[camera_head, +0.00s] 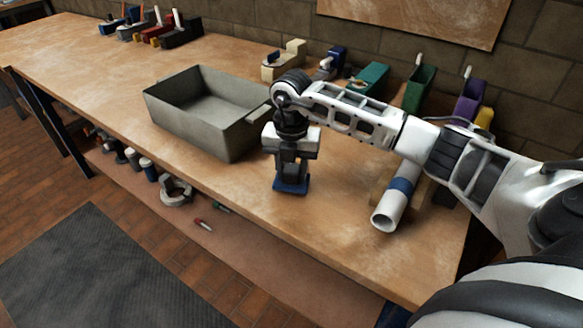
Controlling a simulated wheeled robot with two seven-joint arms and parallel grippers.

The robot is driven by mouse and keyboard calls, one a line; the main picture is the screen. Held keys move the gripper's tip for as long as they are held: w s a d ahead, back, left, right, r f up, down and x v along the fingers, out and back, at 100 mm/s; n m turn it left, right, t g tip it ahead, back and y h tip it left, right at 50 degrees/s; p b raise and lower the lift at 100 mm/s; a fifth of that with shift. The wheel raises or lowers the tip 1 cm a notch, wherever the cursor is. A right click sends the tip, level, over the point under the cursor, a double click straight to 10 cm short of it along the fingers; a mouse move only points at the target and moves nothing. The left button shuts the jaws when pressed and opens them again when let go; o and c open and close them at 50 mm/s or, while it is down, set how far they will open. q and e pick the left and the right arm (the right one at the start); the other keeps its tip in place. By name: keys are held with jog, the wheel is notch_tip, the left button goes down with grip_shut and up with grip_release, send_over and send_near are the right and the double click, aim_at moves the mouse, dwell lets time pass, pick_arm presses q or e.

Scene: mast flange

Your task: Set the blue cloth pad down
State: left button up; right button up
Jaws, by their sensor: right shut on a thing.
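The blue cloth pad (290,187) is a small dark blue flat piece at the tips of my right gripper (291,178). My right gripper points straight down and is shut on the pad, at or just above the wooden workbench top (255,208). I cannot tell whether the pad touches the wood. The gripper body hides part of the pad's upper side. My left gripper is not in the view.
A grey open bin (237,138) stands just left of my right gripper. A white pipe with a blue band (392,207) lies to the right. Several bins and tools line the wall. The bench front edge is close; a lower shelf (240,238) holds small items.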

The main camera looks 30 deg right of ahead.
jog(key=shift+f+b, duration=0.45)
jog(key=shift+f, duration=0.2)
jog(key=o, duration=1)
